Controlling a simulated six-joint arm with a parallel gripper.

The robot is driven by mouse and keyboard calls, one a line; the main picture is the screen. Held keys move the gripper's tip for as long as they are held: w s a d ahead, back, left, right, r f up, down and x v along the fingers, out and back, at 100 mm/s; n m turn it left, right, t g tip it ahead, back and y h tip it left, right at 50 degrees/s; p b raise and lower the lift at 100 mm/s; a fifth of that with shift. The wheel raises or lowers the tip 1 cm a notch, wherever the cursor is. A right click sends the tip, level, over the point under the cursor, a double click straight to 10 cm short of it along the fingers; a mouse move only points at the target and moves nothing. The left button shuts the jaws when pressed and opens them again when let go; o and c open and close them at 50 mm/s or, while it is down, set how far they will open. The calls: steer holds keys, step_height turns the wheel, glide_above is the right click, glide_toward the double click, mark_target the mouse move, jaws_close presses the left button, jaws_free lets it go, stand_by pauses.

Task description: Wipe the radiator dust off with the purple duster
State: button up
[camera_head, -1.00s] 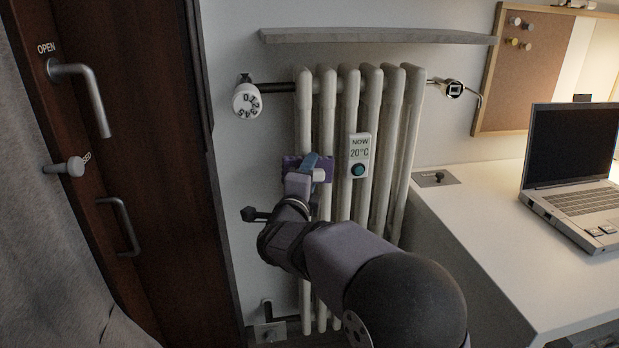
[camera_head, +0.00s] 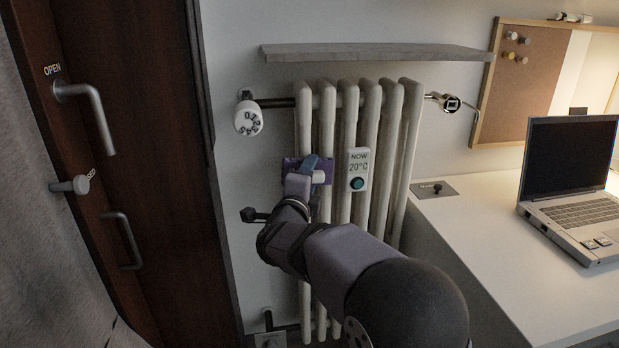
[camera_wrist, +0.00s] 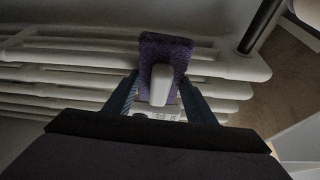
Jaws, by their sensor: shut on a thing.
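The white column radiator (camera_head: 362,130) stands against the wall in the head view, and its columns also show in the wrist view (camera_wrist: 70,60). The purple duster (camera_head: 291,164) is at the left columns of the radiator. In the wrist view its purple pad (camera_wrist: 164,48) lies over the columns, with a white handle (camera_wrist: 160,88) toward me. My gripper (camera_head: 309,172) is shut on the handle, with a blue finger on each side in the wrist view (camera_wrist: 160,98). I cannot make out dust, or whether the pad presses on the columns.
A white dial (camera_head: 248,118) is at the upper left, and a shelf (camera_head: 375,52) is above. The white desk (camera_head: 490,240) with a laptop (camera_head: 570,180) is at right, a dark door (camera_head: 160,130) at left.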

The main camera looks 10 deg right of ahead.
steer(key=shift+r+p, duration=1.1)
steer(key=shift+r, duration=0.65)
steer(key=shift+r, duration=0.1)
steer(key=shift+r+p, duration=1.25)
steer(key=shift+r, duration=0.35)
steer(key=shift+f, duration=0.1)
steer(key=shift+f+b, duration=1.65)
steer(key=shift+f, duration=0.05)
steer(key=shift+f+b, duration=1.5)
steer(key=shift+f, duration=0.1)
steer(key=shift+f, duration=0.1)
